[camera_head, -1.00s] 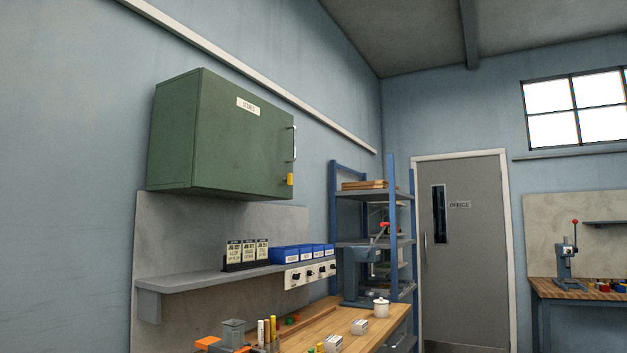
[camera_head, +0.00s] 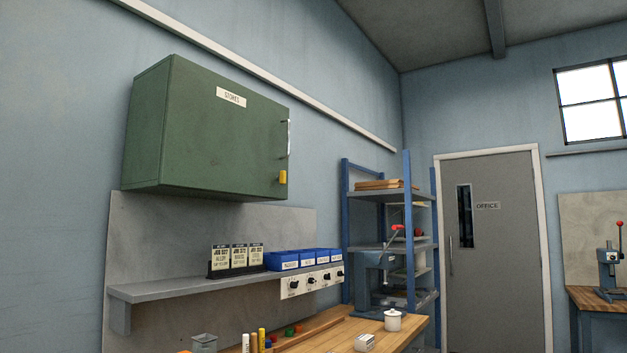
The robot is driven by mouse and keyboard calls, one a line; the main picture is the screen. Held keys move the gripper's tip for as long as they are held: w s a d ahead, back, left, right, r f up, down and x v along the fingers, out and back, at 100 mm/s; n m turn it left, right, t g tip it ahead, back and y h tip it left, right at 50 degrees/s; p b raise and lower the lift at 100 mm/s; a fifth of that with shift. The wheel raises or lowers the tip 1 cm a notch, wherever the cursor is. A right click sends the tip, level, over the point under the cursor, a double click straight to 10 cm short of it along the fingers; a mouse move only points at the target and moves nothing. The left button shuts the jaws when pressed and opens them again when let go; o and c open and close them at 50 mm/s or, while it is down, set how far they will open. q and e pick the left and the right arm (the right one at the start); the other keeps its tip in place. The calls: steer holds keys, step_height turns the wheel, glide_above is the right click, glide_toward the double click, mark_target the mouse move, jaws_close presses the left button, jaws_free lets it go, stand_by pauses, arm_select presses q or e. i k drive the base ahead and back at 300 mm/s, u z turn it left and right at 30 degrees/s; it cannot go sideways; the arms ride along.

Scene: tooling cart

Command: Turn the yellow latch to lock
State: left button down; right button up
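The yellow latch (camera_head: 283,177) is a small upright block at the lower right edge of the front of a green wall cabinet (camera_head: 215,130). The cabinet door looks shut and carries a white label reading STORES. A pale vertical handle (camera_head: 289,138) sits above the latch on the same edge. The latch is too small to tell its exact turn. Neither of my grippers shows in the head view.
Below the cabinet, a grey shelf (camera_head: 150,291) holds job cards (camera_head: 237,257) and blue bins (camera_head: 290,261). A wooden bench (camera_head: 340,335) with a white mug (camera_head: 393,320) stands beneath. A blue rack (camera_head: 408,200) stands right of the cabinet. The air before the latch is clear.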

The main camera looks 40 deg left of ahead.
mark_target(282, 178)
steer(key=i, duration=2.55)
steer(key=u, duration=1.55)
